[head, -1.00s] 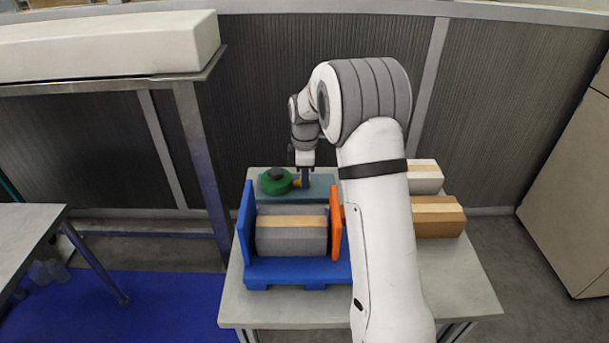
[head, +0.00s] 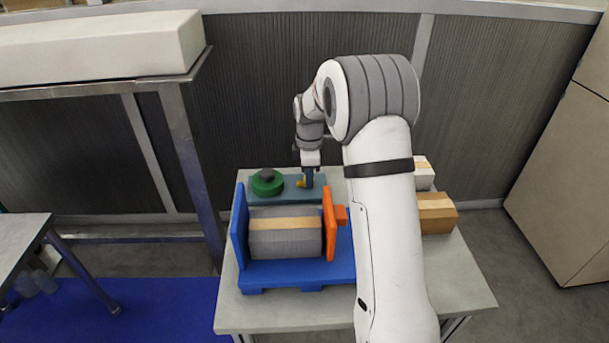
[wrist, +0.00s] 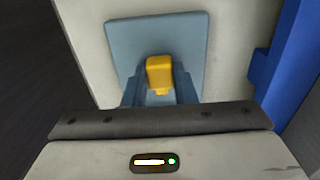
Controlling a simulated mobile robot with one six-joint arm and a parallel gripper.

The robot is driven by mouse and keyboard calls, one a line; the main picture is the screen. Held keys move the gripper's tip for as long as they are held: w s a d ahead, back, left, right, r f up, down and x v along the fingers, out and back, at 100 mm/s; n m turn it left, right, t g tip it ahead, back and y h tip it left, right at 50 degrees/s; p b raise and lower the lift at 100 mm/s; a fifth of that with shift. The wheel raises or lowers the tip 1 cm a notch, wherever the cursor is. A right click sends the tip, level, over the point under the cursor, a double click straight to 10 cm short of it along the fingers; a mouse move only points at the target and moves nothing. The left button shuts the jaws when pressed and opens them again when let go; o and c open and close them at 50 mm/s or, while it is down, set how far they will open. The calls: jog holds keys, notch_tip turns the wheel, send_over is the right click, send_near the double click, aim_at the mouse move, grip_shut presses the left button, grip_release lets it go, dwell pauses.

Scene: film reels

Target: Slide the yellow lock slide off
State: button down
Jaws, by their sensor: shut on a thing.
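The yellow lock slide (head: 301,183) shows as a small block just left of my gripper (head: 309,181) in the head view. In the wrist view the yellow lock slide (wrist: 159,72) sits between the two blue-grey fingers of my gripper (wrist: 159,88), which is shut on it. A green round reel with a dark hub (head: 267,187) is to the left, with a visible gap between it and the slide. Both are over a teal plate (head: 289,195), which also shows under the slide in the wrist view (wrist: 190,35). Whether the slide touches the plate is unclear.
A blue holder (head: 240,225) with a grey, tan-banded roll (head: 285,238) and an orange end plate (head: 328,225) stands in front of the teal plate. Brown (head: 436,213) and white (head: 424,176) boxes are at the right. My arm hides part of the table (head: 460,300).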

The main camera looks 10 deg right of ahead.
jog(key=c, duration=1.4)
grip_release()
jog(key=shift+d, duration=0.35)
jog(key=shift+c, duration=0.2)
jog(key=shift+o, duration=1.4)
jog(key=shift+a, duration=0.15)
jog(key=shift+r, duration=0.15)
notch_tip(320, 180, up, 8)
jog(key=shift+f, duration=0.2)
